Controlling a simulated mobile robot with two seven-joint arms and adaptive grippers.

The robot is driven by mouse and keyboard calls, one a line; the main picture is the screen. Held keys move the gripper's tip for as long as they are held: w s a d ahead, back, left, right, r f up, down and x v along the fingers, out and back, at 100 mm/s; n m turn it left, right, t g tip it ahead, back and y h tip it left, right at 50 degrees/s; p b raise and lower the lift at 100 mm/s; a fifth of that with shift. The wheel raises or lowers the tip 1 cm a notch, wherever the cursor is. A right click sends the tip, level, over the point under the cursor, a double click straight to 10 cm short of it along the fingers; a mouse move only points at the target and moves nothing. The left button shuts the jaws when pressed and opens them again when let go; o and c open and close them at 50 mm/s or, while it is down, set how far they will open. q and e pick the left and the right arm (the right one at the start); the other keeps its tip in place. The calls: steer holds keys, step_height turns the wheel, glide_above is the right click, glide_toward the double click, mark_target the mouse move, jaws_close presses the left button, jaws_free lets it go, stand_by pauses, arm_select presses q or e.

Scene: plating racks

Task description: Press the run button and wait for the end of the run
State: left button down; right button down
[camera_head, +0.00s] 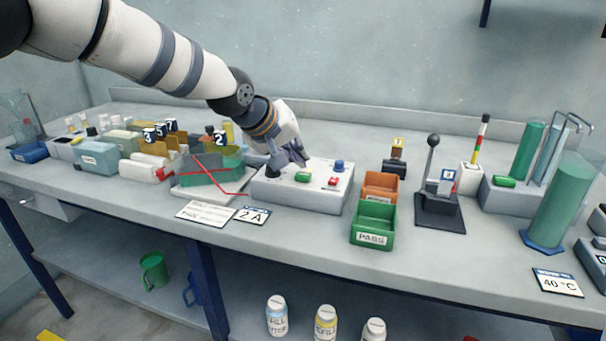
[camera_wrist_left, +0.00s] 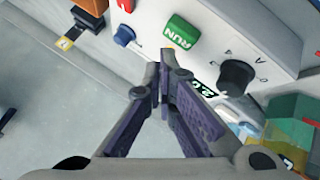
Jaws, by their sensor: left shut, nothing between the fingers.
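The grey control box (camera_head: 310,196) stands mid-table. Its green button (camera_head: 303,177) is lettered RUN in the left wrist view (camera_wrist_left: 182,32). A red button (camera_head: 332,182), a blue knob (camera_head: 339,165) and a black dial (camera_wrist_left: 237,75) are on the same box. My left gripper (camera_head: 299,163) is shut and empty, pointing down behind the RUN button. In the left wrist view its fingertips (camera_wrist_left: 164,56) show just short of the RUN button, with a gap in the picture. A small display (camera_wrist_left: 205,88) is partly hidden by a finger. My right gripper is not in view.
Left of the box is a grey tray with a green block and red rods (camera_head: 208,172). Right are an orange bin (camera_head: 381,186), a green PASS bin (camera_head: 373,228) and a black lever stand (camera_head: 440,212). A 2 A card (camera_head: 254,215) lies in front.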

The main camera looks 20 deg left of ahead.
mark_target(299, 173)
arm_select(q)
steer(key=shift+r, duration=0.1)
steer(key=shift+r, duration=2.4)
